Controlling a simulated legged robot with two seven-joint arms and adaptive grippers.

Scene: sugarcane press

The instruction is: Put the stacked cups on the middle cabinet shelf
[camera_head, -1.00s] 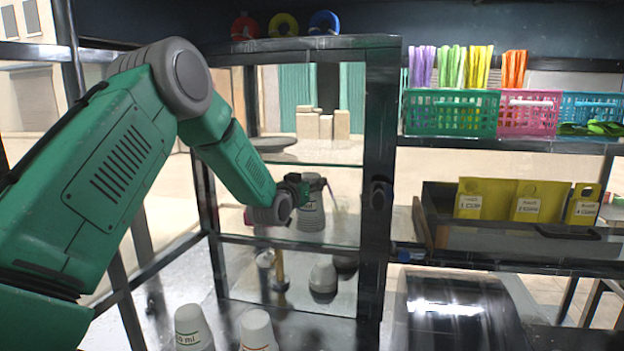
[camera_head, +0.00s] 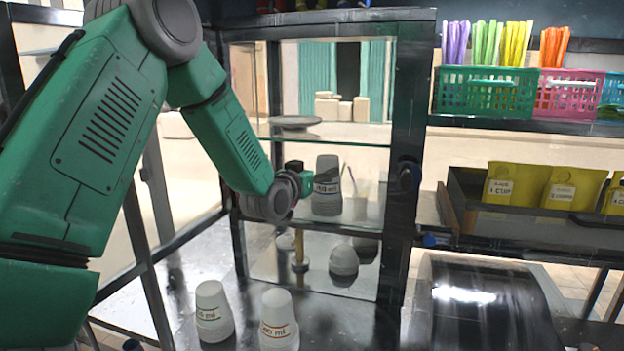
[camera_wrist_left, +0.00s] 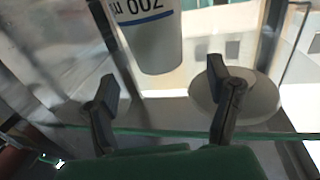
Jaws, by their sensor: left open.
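The stacked cups (camera_head: 326,187), grey-white with a dark label, stand upside down on the middle glass shelf (camera_head: 290,213) of the cabinet. In the left wrist view the cup stack (camera_wrist_left: 152,38) shows a blue line and "200 ml" lettering. My left gripper (camera_head: 303,184) is just left of the stack at shelf height. In the left wrist view my left gripper (camera_wrist_left: 163,82) has its fingers spread, with nothing clasped between them. The stack is beyond the fingertips and looks apart from them. My right gripper is not in view.
Two white cups (camera_head: 213,312) (camera_head: 278,320) stand upside down on the surface in front. A clear cup with sticks (camera_head: 357,203) is right of the stack. A plate (camera_head: 295,122) lies on the upper shelf. The cabinet's dark post (camera_head: 405,150) bounds the right side.

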